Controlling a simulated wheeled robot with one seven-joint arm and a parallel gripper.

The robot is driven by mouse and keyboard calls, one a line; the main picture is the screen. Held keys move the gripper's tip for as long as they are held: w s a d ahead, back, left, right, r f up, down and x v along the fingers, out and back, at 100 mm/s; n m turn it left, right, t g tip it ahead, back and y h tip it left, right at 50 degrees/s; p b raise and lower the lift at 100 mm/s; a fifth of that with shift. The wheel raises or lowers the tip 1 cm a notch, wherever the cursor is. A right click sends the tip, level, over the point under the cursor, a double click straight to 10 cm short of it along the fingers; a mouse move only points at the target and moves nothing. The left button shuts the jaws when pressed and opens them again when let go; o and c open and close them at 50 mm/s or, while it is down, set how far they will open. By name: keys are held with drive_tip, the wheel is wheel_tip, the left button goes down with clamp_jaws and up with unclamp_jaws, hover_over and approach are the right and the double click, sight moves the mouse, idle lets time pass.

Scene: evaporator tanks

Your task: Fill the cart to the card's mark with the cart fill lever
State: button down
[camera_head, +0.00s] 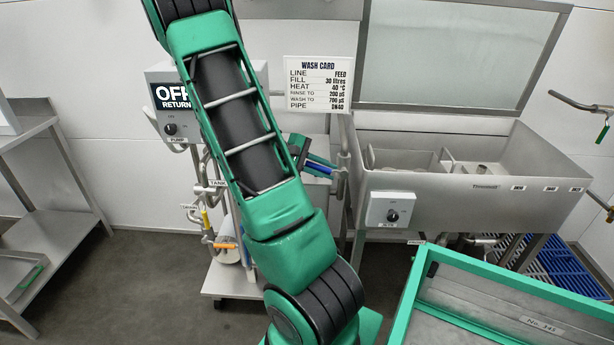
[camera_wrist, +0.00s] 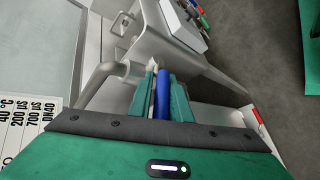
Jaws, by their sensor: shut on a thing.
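My gripper (camera_head: 330,168) is at the left end of the steel sink unit, partly hidden behind my arm. Its green fingers (camera_wrist: 163,90) are shut around a blue lever handle (camera_wrist: 162,96) beside a bent steel pipe (camera_wrist: 104,71). Some of the blue handle (camera_head: 322,161) also shows in the head view. The wash card (camera_head: 318,85) hangs above and reads FILL 30 litres. The wheeled steel cart (camera_head: 222,284) stands below left, largely hidden by my arm. I cannot make out its fill level.
A control box (camera_head: 160,107) reading OFF RETURN is at the left. The sink (camera_head: 465,200) has a white knob box (camera_head: 390,209) on its front. A green-rimmed tray (camera_head: 480,267) is at lower right. A steel shelf (camera_head: 45,235) stands far left. Grey floor is open between shelf and cart.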

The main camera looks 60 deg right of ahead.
drive_tip(key=shift+s+a+t+y, duration=0.25)
drive_tip(key=shift+s+t+y, duration=0.05)
drive_tip(key=shift+s+t, duration=0.1)
drive_tip(key=shift+w, duration=0.1)
drive_tip(key=c, duration=1.9)
unclamp_jaws()
drive_tip(key=shift+o, duration=0.9)
drive_tip(key=shift+w+d+r, duration=0.1)
drive_tip(key=shift+w, duration=0.1)
drive_tip(key=v, duration=1)
drive_tip(key=shift+a+r, duration=0.2)
drive_tip(key=shift+r, duration=0.05)
drive_tip(key=shift+w, duration=0.15)
